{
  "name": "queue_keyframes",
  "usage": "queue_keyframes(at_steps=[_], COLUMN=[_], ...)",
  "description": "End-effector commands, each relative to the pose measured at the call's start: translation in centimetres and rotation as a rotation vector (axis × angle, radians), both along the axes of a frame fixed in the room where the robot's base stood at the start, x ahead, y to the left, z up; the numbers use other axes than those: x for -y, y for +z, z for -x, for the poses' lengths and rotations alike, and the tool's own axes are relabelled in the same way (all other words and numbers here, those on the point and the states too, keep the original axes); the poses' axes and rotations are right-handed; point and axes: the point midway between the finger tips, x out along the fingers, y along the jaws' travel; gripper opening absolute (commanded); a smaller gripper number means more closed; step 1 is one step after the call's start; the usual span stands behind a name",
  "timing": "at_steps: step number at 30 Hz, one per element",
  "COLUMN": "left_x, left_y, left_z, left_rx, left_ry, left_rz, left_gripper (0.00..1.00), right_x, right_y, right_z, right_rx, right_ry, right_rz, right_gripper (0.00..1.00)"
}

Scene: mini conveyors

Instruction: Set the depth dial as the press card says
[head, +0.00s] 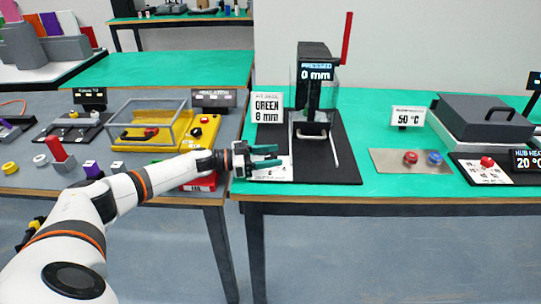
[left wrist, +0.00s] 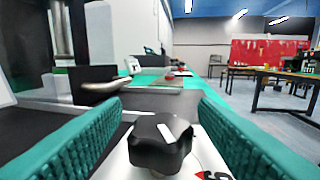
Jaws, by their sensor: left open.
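The press (head: 316,112) is a black column with a red lever on its right and a clear guard. Its display (head: 316,72) reads "PRESSED 0 mm". The press card (head: 267,107) stands left of it and reads "GREEN" with what looks like "8 mm". The depth dial (left wrist: 160,143) is a black lobed knob with a white pointer mark on a white plate in the left wrist view. My left gripper (head: 278,156) is open, its green fingers on either side of the dial, apart from it as far as I see. The gripper mostly hides the dial in the head view. My right gripper is out of view.
A black base plate (head: 335,168) lies under the press, with a pale handle at its front. A steel plate with red and blue buttons (head: 390,161) and a "50 °C" card (head: 408,117) stand to the right. A yellow machine (head: 160,130) is on the grey table left.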

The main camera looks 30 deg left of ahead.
Motion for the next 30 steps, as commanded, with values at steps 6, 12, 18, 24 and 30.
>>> queue_keyframes(at_steps=[6, 12, 18, 24, 30], left_x=[-2.7, -5.9, -8.0, -8.6, -8.7], left_y=[0.0, -0.1, 0.0, 0.0, 0.1], left_z=[2.4, 5.3, 7.3, 7.9, 7.9], left_rx=[-0.005, -0.004, -0.001, 0.001, 0.001], left_ry=[0.004, 0.003, 0.002, 0.0, 0.0], left_rz=[-0.004, -0.003, -0.001, -0.001, -0.001], left_gripper=[0.54, 0.54, 0.54, 0.54, 0.54], right_x=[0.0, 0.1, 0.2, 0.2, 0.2], right_y=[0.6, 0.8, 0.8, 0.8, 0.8], right_z=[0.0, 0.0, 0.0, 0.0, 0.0], right_rx=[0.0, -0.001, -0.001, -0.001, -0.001], right_ry=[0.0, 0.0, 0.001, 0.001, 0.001], right_rz=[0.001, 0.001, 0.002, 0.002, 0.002], right_gripper=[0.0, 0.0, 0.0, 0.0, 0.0])
